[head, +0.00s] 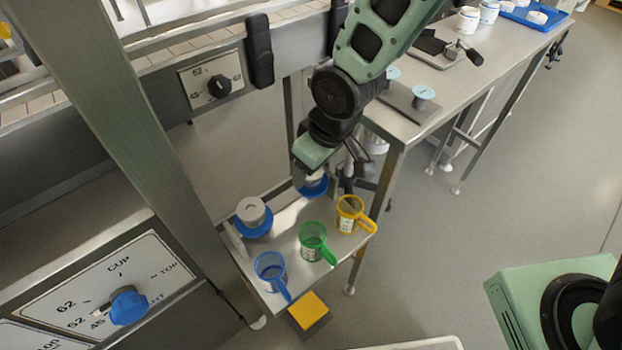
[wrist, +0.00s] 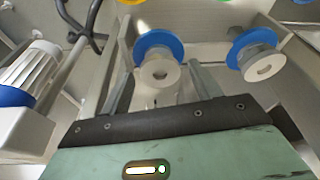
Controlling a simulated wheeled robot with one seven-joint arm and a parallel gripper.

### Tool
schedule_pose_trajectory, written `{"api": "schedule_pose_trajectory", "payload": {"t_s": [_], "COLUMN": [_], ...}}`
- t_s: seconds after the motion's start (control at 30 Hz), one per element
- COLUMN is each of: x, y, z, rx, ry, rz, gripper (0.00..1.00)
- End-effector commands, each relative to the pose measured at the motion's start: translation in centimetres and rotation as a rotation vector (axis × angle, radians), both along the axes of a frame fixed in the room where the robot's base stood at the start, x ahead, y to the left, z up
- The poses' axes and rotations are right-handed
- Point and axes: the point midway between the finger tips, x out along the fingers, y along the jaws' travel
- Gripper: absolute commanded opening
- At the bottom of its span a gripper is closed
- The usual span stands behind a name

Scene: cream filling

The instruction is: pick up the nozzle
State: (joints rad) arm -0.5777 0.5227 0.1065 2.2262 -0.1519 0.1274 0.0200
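Two nozzles, each with a grey top on a blue round flange, stand on a small steel shelf (head: 287,222). One nozzle (head: 312,186) is under my gripper and partly hidden by it in the head view; in the wrist view it shows near the middle (wrist: 160,47). The other nozzle (head: 253,216) stands to its left in the head view and at the right in the wrist view (wrist: 257,55). My gripper (wrist: 162,78) is open, its two grey fingers apart, with the near nozzle seen between them. I cannot tell whether the fingers touch it.
Blue (head: 270,268), green (head: 313,241) and yellow (head: 350,214) jugs stand along the shelf's front. A steel machine with a dial panel (head: 122,285) is at the left. A steel table (head: 408,125) with several items stands behind at the right. Floor at right is mostly free.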

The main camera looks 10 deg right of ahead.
Motion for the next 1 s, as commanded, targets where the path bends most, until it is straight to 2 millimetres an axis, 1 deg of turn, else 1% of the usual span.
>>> {"api": "schedule_pose_trajectory", "payload": {"t_s": [0.03, 0.07, 0.1, 0.2, 0.43, 0.53, 0.67, 0.8, 0.9, 1.0], "x": [0.0, 0.0, 0.0, 0.0, 0.0, 0.1, 0.1, 0.1, 0.1, 0.1], "y": [0.0, 0.0, 0.0, 0.0, 0.0, 0.0, 0.0, 0.0, 0.0, 0.0], "z": [0.0, 0.0, 0.0, 0.0, 0.2, 1.1, 3.4, 6.3, 8.0, 9.3], "rx": [0.000, 0.000, 0.000, 0.000, 0.001, 0.002, 0.004, 0.004, 0.002, 0.002], "ry": [0.000, 0.000, 0.000, 0.000, -0.001, -0.002, -0.004, -0.005, -0.003, -0.002], "rz": [0.000, 0.000, 0.000, 0.000, 0.000, -0.001, -0.003, -0.002, 0.000, -0.002], "gripper": [0.48, 0.39, 0.28, 0.03, 0.03, 0.03, 0.03, 0.03, 0.03, 0.03]}}
